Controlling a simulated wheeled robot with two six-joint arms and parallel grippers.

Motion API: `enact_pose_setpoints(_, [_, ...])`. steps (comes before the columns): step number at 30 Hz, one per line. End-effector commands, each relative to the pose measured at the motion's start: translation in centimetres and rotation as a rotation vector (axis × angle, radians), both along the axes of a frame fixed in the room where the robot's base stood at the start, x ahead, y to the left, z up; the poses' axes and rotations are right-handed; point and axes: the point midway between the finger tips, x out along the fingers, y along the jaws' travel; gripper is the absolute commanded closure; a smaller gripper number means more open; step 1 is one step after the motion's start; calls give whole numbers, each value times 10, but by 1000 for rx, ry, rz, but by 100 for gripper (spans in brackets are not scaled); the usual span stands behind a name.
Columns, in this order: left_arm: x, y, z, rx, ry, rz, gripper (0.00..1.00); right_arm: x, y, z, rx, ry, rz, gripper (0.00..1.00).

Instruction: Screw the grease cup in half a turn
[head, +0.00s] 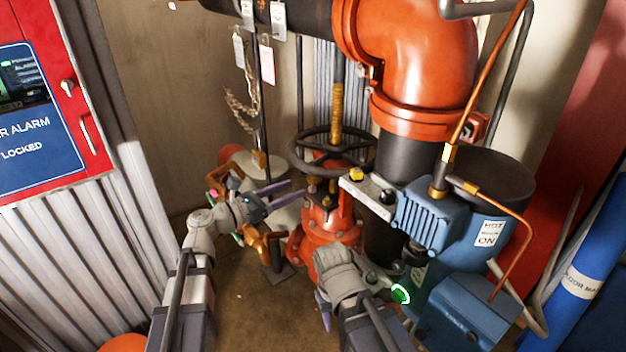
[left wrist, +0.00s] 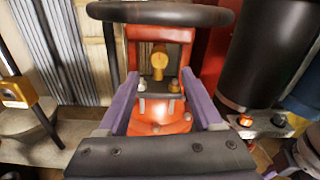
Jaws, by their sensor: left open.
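My left gripper (head: 295,190) is open and empty, its purple fingers pointing at the red valve (head: 330,222) under the dark handwheel (head: 332,150). In the left wrist view the open fingers (left wrist: 161,85) lie to either side of the valve's yoke, with a gap between them. A small brass piece with a rounded top (left wrist: 159,60) shows inside the yoke, in line with the gap. It looks like the grease cup, but I cannot tell for sure. No finger is seen touching it. My right gripper (head: 326,318) is low in front, mostly hidden by its own wrist.
A bracket with a yellow knob (head: 356,174) and a dark knob stands right of the valve, beside a blue motor housing (head: 432,220). A padlocked chain (head: 247,100) hangs behind left. A red alarm panel (head: 40,110) is at far left. Floor is bare between the arms.

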Motion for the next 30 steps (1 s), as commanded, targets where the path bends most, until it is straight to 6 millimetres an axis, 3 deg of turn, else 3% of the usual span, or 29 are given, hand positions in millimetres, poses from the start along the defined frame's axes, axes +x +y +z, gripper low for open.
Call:
enact_pose_setpoints(8, [7,-6,2,-20,10,3,33,0,0,0,0,0,0,50])
enact_pose_setpoints(21, [42,-55,2,-17,9,1,33,0,0,0,0,0,0,50])
enact_pose_setpoints(30, [47,-62,2,-18,8,4,33,0,0,0,0,0,0,50])
